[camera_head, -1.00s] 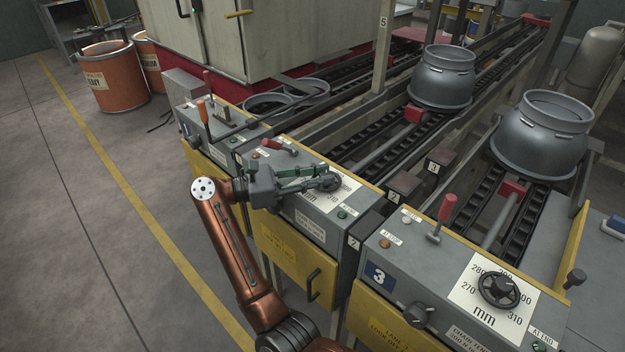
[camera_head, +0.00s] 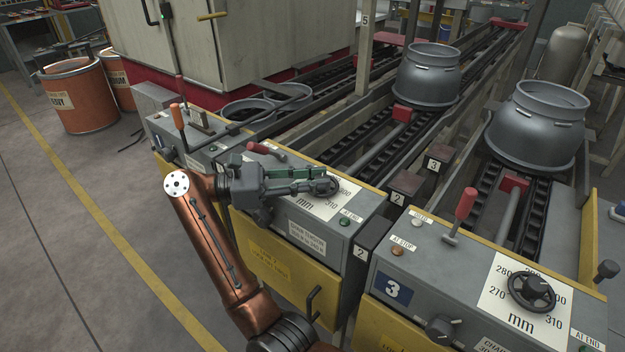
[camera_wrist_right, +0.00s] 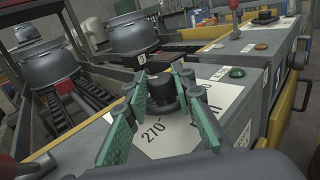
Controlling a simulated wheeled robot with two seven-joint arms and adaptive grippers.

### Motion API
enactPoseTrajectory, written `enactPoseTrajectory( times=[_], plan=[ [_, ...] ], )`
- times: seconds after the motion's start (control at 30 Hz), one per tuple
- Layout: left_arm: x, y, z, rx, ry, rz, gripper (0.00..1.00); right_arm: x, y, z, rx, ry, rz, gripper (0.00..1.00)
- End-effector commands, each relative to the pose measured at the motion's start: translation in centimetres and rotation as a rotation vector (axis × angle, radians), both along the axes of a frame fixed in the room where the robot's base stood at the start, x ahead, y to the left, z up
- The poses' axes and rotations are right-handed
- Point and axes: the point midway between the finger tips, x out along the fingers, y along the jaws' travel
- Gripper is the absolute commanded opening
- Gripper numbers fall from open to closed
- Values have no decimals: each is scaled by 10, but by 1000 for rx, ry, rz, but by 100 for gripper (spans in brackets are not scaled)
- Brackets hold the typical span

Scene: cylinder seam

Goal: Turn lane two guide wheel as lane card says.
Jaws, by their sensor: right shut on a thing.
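The lane two guide wheel (camera_head: 326,187) is a small dark handwheel on a white mm dial plate (camera_head: 330,207) on the middle console. The plate shows 310 at its right edge; most other figures are hidden by my gripper. My right gripper (camera_head: 318,186) reaches in from the left with its green fingers shut on the wheel. In the right wrist view, the wheel's dark hub (camera_wrist_right: 163,88) sits between the green fingers (camera_wrist_right: 160,98), with 270 readable on the plate below. No lane card is legible. My left gripper is not in view.
The lane three console (camera_head: 430,270) at right has its own wheel (camera_head: 531,291) and red lever (camera_head: 462,210). A red lever (camera_head: 265,150) stands left of my gripper. Grey cylinders (camera_head: 428,75) sit on the conveyors behind. Open floor lies at left.

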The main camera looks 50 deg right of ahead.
Motion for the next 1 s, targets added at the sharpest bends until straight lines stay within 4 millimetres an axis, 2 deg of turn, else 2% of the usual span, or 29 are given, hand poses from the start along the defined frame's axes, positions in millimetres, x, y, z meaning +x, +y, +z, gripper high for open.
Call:
enactPoseTrajectory(
  times=[0.23, 0.27, 0.5, 0.83, 1.0],
  plan=[
    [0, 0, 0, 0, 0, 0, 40, 1, -1, 2, -1, 0, 3, 0],
    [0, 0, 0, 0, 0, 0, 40, 1, -1, 2, -1, 0, 4, 25],
    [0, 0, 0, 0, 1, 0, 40, 0, 0, 1, -1, 0, 2, 41],
    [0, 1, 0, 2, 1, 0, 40, 0, 0, 4, -1, -1, 1, 41],
    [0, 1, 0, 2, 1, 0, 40, 0, 0, 26, -2, -5, 1, 41]
  ],
)
